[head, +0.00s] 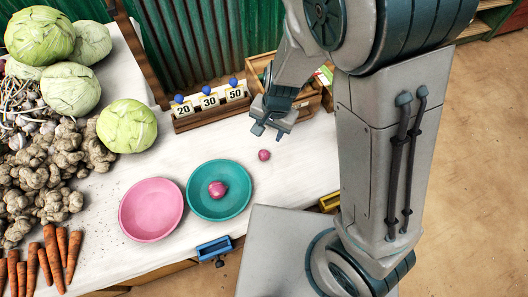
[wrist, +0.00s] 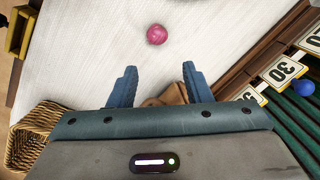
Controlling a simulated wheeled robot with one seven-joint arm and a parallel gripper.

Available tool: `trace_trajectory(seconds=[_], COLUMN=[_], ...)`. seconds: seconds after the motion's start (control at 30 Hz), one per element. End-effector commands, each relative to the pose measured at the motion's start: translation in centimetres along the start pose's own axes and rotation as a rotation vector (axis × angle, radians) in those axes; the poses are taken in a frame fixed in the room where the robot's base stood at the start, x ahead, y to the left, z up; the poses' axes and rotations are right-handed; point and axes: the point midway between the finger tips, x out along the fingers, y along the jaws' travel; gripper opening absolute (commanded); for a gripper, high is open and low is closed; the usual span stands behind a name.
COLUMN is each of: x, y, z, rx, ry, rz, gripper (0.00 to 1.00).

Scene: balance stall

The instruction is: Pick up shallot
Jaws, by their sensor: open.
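One small pink-red shallot (head: 264,155) lies on the white table, right of the teal bowl (head: 202,174). It also shows in the wrist view (wrist: 157,34), ahead of the fingertips and roughly between their lines. A second shallot (head: 217,189) lies in the teal bowl. My gripper (head: 270,131) is open and empty, above the table behind the loose shallot. In the wrist view its two blue fingers (wrist: 158,72) are spread apart, not touching the shallot.
A pink bowl (head: 151,209) stands left of the teal one. A rack of number cards (head: 209,101) and a wooden crate (head: 258,64) are at the back. Cabbages (head: 127,126), ginger (head: 45,170) and carrots (head: 55,250) fill the left. A wicker basket (wrist: 35,135) shows in the wrist view.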

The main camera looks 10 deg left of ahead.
Motion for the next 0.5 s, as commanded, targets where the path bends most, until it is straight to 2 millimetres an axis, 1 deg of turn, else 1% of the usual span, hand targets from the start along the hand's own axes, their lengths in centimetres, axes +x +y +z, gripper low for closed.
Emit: trace_trajectory(seconds=[0.03,0.2,0.3,0.4,0.5], x=[1.0,4.5,6.3,7.5,8.1], y=[0.1,0.2,0.2,0.2,0.1], z=[0.1,0.1,0.0,0.0,0.1], rx=[0.003,0.003,0.004,0.003,0.001], ry=[-0.003,-0.004,-0.004,-0.003,-0.002], rz=[0.004,0.005,0.004,0.003,0.002], gripper=[0.45,0.45,0.45,0.45,0.45])
